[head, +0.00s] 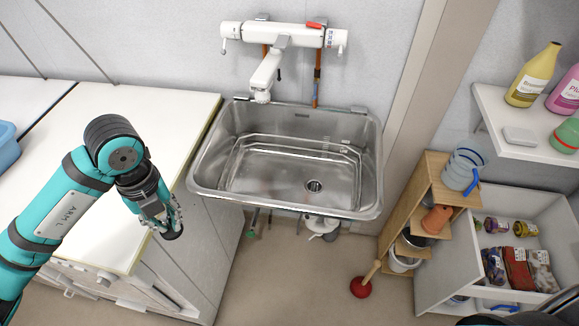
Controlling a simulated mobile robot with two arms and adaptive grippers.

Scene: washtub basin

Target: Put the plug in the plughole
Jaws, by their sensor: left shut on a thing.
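The steel washtub basin (206,166) is fixed to the wall in the middle of the head view. Its plughole (314,186) shows as a small round drain in the basin floor, right of centre, with nothing covering it. My left gripper (168,226) is left of the basin, in front of the white counter. It is shut on the plug (173,234), a small dark piece at the fingertips, partly hidden by the fingers. The plug is apart from the basin and to the left of the plughole. My right gripper is not in view.
A white tap (265,75) hangs over the basin's back left. A white counter (150,110) stands at left, with a blue tub (6,148) at the edge. At right are a wooden rack (425,185), a shelf with bottles and an open drawer. A red plunger (361,288) stands on the floor.

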